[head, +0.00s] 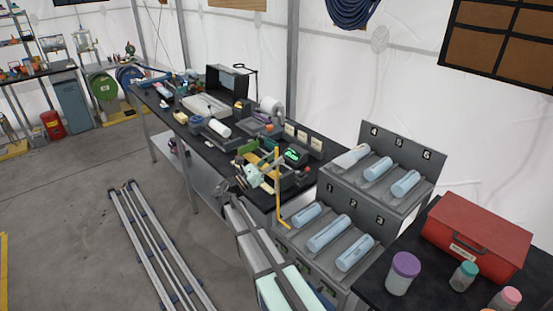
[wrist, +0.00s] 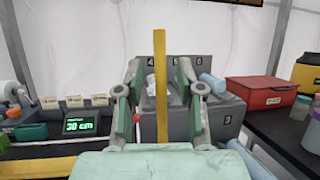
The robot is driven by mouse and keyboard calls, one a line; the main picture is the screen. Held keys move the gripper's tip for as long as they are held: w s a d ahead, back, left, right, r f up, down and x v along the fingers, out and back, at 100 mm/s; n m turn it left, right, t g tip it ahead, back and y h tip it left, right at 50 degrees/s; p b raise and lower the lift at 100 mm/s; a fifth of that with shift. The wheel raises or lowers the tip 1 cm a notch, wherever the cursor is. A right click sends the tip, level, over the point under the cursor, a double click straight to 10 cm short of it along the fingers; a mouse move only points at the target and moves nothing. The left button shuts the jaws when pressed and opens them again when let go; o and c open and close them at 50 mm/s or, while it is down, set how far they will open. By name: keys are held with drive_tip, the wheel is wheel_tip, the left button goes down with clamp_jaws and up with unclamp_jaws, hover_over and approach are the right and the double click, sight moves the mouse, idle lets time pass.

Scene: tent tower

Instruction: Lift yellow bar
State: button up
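A yellow bar (wrist: 160,88) stands upright in the wrist view, between the two fingers of my gripper (wrist: 160,80). A gap shows on each side of it, and the fingers are apart. I cannot tell how deep it sits between them. In the head view the yellow bar (head: 277,190) shows upright at the near end of the black workbench, beside my gripper (head: 266,172). Its lower end there meets a short slanted yellow piece. A second yellow strip (wrist: 38,167) lies level at the lower left of the wrist view.
A green display (wrist: 78,126) reads 30 cm on the black workbench (head: 170,115), which holds several tools and trays. Grey numbered racks (head: 405,145) with pale cylinders stand to the right. A red toolbox (head: 478,238) and jars stand on a black table.

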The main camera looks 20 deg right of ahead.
drive_tip(key=v, duration=1.1)
